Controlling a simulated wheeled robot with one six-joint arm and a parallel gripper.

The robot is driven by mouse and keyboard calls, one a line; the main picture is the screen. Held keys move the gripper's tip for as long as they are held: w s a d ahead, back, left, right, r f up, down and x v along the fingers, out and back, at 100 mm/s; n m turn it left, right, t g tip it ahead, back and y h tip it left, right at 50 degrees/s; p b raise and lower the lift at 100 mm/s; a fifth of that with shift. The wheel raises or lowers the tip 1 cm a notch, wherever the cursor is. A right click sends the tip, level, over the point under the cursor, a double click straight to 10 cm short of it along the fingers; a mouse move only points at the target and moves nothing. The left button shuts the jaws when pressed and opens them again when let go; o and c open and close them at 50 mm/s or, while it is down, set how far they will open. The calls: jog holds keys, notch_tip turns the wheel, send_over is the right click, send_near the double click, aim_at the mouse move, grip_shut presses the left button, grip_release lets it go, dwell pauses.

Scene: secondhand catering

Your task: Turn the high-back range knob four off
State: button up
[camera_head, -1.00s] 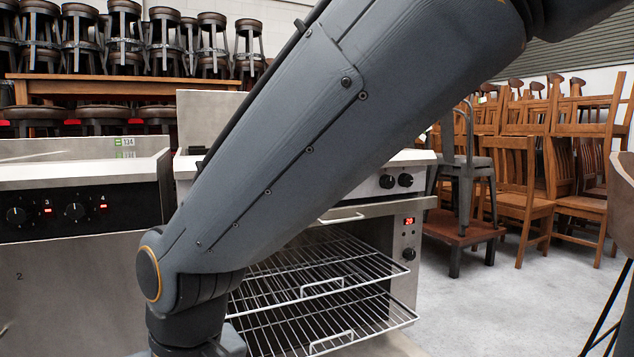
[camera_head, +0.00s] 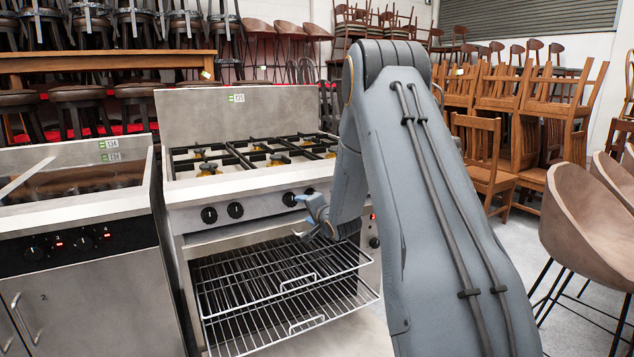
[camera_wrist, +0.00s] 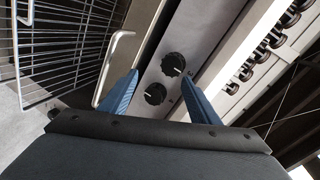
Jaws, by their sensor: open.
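The high-back range (camera_head: 240,117) stands mid-picture in the head view, with black knobs along its front panel. Two of them, a left knob (camera_head: 209,215) and its neighbour (camera_head: 235,210), show clearly. A third knob (camera_head: 289,199) and a fourth (camera_head: 309,191) sit further right, close to my gripper (camera_head: 300,216). In the wrist view two black knobs, one farther (camera_wrist: 173,64) and one nearer (camera_wrist: 155,94), show between the blue fingers of my gripper (camera_wrist: 159,78). The jaws are open and hold nothing. Whether a finger touches a knob cannot be told.
Wire racks (camera_head: 285,285) stick out of the oven below the panel. A handle (camera_wrist: 113,62) shows beside the left finger. Stacked wooden chairs (camera_head: 490,150) and a brown bar stool (camera_head: 590,225) stand right.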

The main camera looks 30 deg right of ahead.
jog(key=w+d+m+t, duration=0.1)
jog(key=d+m+t, duration=0.2)
jog(key=d, duration=0.5)
jog(key=shift+y, duration=0.4)
jog(key=shift+w+a+f, duration=0.15)
jog(key=shift+w, duration=1.8)
jog(key=shift+w+a+f, duration=0.15)
jog(key=shift+w, duration=1.8)
jog(key=c, duration=1.1)
jog(key=shift+o, duration=0.2)
